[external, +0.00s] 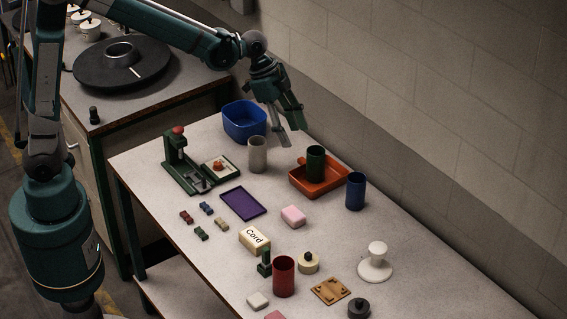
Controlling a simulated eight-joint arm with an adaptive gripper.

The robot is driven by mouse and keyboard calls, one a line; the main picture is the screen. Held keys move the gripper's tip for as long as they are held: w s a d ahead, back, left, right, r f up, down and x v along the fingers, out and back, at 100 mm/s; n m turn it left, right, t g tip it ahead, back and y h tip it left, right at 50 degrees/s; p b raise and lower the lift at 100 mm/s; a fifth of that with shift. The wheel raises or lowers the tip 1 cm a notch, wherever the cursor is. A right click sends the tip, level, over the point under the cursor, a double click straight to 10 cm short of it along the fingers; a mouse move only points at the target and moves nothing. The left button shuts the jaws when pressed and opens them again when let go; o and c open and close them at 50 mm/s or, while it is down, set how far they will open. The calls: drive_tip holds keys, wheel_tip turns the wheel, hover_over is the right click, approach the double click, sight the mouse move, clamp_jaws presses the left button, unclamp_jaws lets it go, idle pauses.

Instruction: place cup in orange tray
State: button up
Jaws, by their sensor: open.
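The orange tray (308,188) lies on the table right of centre, near the wall side. A dark green cup (316,158) stands upright in it. A grey cup (257,155) stands to the left of the tray, a blue cup (355,191) just to its right, and a red cup (283,277) nearer the front. My gripper (287,137) is open and empty, fingers pointing down, above the table between the grey cup and the tray. Its exact height is hard to tell.
A blue bin (244,121) stands behind the grey cup. A green press (180,160) and a purple tray (243,204) are at left. Several small blocks, a cord box (255,239) and a white stand (376,262) fill the front. A wall runs along the back.

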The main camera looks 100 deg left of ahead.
drive_tip(key=s+d+r+n+t, duration=0.1)
drive_tip(key=s+d+r, duration=0.3)
drive_tip(key=s+d, duration=0.35)
drive_tip(key=s+d+r+n, duration=0.1)
drive_tip(key=s+d+r, duration=0.45)
drive_tip(key=d, duration=0.35)
drive_tip(key=s+d+f+t, duration=0.1)
drive_tip(key=s+d, duration=0.4)
drive_tip(key=s, duration=0.4)
drive_tip(key=s+d+f+n+y, duration=0.1)
drive_tip(key=s+d, duration=0.5)
drive_tip(key=s, duration=0.3)
drive_tip(key=shift+s+f+t, duration=0.15)
drive_tip(key=shift+s+t, duration=0.1)
drive_tip(key=shift+t, duration=0.15)
